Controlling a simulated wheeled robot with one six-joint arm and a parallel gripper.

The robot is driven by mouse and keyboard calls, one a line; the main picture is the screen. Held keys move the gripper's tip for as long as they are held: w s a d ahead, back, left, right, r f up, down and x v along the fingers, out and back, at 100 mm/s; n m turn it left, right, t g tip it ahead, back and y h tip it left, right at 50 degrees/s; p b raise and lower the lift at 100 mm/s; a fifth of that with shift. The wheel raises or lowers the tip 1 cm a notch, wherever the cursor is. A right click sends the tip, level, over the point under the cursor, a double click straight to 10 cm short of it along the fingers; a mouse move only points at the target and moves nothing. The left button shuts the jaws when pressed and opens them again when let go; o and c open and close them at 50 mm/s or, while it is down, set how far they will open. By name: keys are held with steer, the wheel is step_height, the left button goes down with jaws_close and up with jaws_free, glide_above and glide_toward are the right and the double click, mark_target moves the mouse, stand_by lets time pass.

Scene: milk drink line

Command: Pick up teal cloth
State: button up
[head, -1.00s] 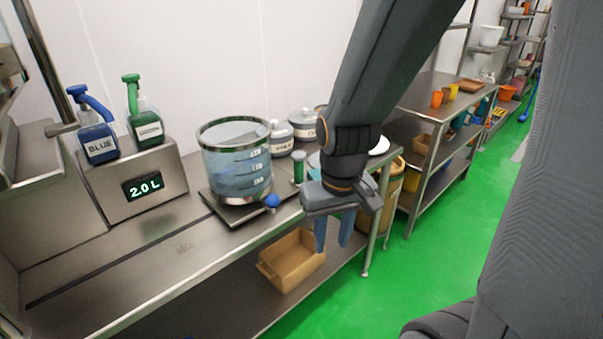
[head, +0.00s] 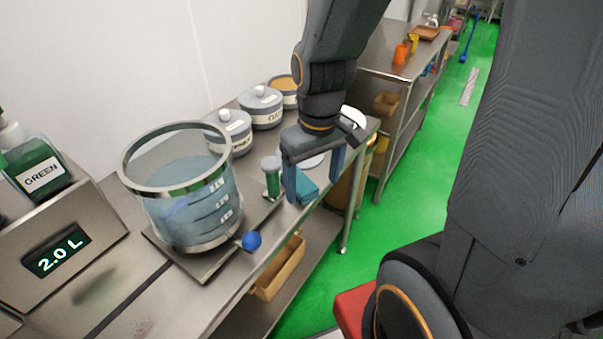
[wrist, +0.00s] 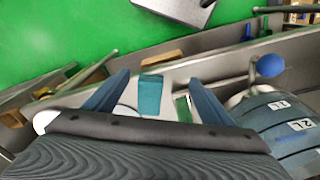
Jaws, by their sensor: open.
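The teal cloth (head: 306,188) lies flat near the right end of the steel counter. In the head view it is partly hidden by my gripper's fingers. In the wrist view the cloth (wrist: 150,97) shows as a small teal rectangle between the two fingers, apart from both. My gripper (head: 312,189) is open and empty, pointing down over the counter end. In the wrist view my gripper (wrist: 159,80) has its blue fingers spread wide.
A large glass vessel of liquid (head: 190,205) with a blue-knobbed tap (head: 251,241) is further left. Lidded canisters (head: 261,107) line the wall. The green floor (head: 400,190) is open to the right.

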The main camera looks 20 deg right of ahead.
mark_target(299, 180)
steer(key=o, duration=0.5)
steer(key=w+n, duration=0.2)
steer(key=n, duration=0.2)
steer(key=w+r+n+p, duration=0.1)
steer(key=w+n, duration=0.1)
steer(key=n, duration=0.3)
steer(key=w+n, duration=0.3)
steer(key=n, duration=0.2)
steer(key=shift+a+r+g, duration=0.2)
steer(key=shift+g, duration=0.1)
steer(key=w+n, duration=0.1)
steer(key=n, duration=0.1)
steer(key=w+n, duration=0.1)
steer(key=n, duration=0.1)
steer(key=shift+p, duration=0.3)
steer(key=shift+f+n+p, duration=0.3)
steer(key=shift+f, duration=1)
steer(key=f, duration=0.1)
steer(key=f+p, duration=0.1)
steer(key=f, duration=0.1)
steer(key=shift+s+d+f, duration=0.15)
steer(key=shift+s+f, duration=0.2)
steer(key=shift+f+p, duration=0.3)
steer(key=shift+f, duration=0.35)
